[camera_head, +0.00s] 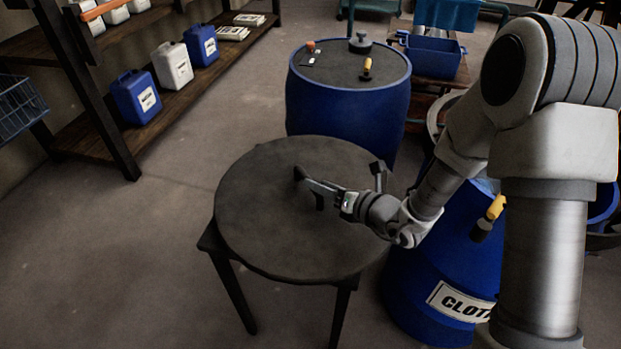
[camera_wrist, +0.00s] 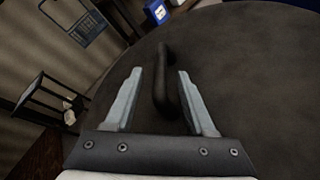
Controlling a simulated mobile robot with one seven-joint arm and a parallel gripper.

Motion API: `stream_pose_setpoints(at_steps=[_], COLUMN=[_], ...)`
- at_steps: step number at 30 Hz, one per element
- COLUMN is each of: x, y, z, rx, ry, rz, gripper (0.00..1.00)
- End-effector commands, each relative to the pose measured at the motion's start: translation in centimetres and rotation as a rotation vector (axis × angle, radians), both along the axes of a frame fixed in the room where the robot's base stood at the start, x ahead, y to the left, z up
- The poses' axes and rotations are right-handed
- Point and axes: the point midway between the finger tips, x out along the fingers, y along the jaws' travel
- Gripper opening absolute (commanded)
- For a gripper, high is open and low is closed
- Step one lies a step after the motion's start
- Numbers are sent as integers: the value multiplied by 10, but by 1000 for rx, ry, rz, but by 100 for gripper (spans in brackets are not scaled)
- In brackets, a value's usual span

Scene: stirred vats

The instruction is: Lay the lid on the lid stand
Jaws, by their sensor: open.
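The lid (camera_head: 265,225) is a large dark round disc. It lies flat on the lid stand (camera_head: 233,288), a dark frame with legs, and covers most of its top. In the wrist view the lid (camera_wrist: 240,70) fills the right and middle, with its dark bar handle (camera_wrist: 162,80) standing between my fingers. My gripper (camera_head: 312,188) is low over the lid, and it also shows in the wrist view (camera_wrist: 160,74). Its jaws are open, one finger on each side of the handle, with a gap visible at least on the right.
A blue vat (camera_head: 425,275) labelled CLOTH stands right of the stand, partly behind my arm. A blue drum (camera_head: 340,115) with small items on top stands behind. Shelves with jugs (camera_head: 135,97) are at the left. The floor at front left is clear.

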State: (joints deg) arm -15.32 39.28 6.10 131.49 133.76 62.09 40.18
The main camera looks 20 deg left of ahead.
Motion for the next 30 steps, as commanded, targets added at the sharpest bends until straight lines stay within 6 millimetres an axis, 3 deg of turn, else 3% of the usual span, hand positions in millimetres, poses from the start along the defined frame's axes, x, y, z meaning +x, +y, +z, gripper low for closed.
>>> stream_pose_setpoints(at_steps=[3,10,22,26,30], x=[-11,-25,-32,-43,-73], y=[-24,-54,-61,-57,-57], z=[11,21,28,54,95], rx=[-1,-1,-4,-36,-128], ry=[0,0,-18,-126,-350], rz=[-3,-2,18,131,362], gripper=[55,55,55,55,55])
